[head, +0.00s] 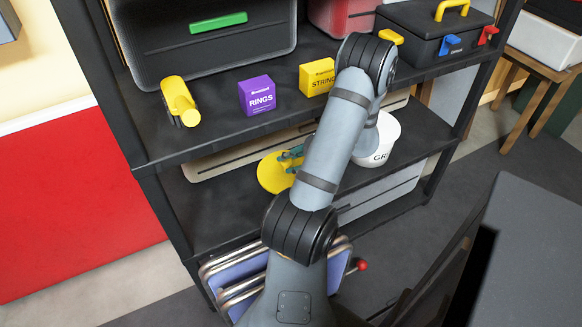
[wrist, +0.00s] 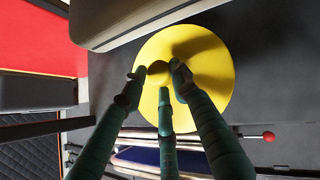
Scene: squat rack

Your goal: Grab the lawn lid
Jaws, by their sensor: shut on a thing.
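A round yellow lid (head: 272,174) is at the lower shelf of the black rack, left of my forearm. It fills the middle of the wrist view (wrist: 215,75), with a small dark knob (wrist: 158,68) at its centre. My gripper (wrist: 160,75) has its green fingers closed around that knob. In the head view the gripper (head: 291,156) shows only partly, beside the lid, and my arm hides the right part of the scene there. I cannot tell whether the lid touches the shelf.
A white bucket (head: 381,143) marked GR stands right of my arm on the lower shelf. The upper shelf holds a purple RINGS box (head: 257,95), a yellow STRING box (head: 317,78), a yellow torch-like object (head: 180,101) and a dark toolbox (head: 435,36). A blue folded stool-like frame (head: 240,278) stands below.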

